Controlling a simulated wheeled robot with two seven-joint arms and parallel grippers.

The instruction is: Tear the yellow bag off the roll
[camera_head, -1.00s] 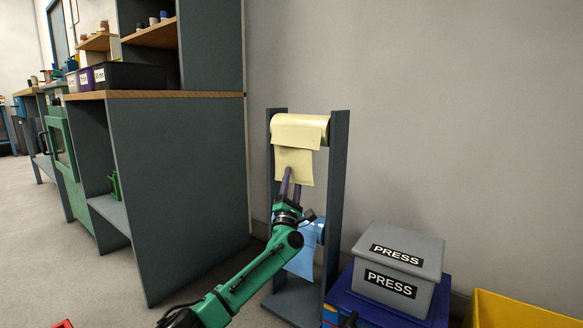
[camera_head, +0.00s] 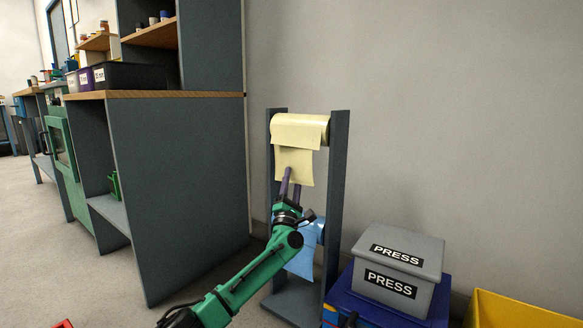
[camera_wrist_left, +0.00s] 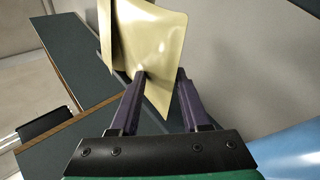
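The pale yellow roll (camera_head: 318,127) sits at the top of a dark grey stand, with a yellow bag (camera_head: 296,164) hanging from it. My left gripper (camera_head: 291,172) reaches up to the lower edge of this bag. In the left wrist view the yellow bag (camera_wrist_left: 158,45) hangs at the fingertips of my left gripper (camera_wrist_left: 161,74). The fingers stand apart, with the bag's lower corner between them. The left finger's tip is at the bag's face; whether it touches is unclear. My right gripper is not in view.
The stand's right post (camera_head: 337,200) is close beside my left gripper. A blue sheet (camera_head: 303,262) hangs lower on the stand, also in the left wrist view (camera_wrist_left: 290,150). A grey PRESS box (camera_head: 400,262), a yellow bin (camera_head: 510,310) and a grey cabinet (camera_head: 180,190) flank it.

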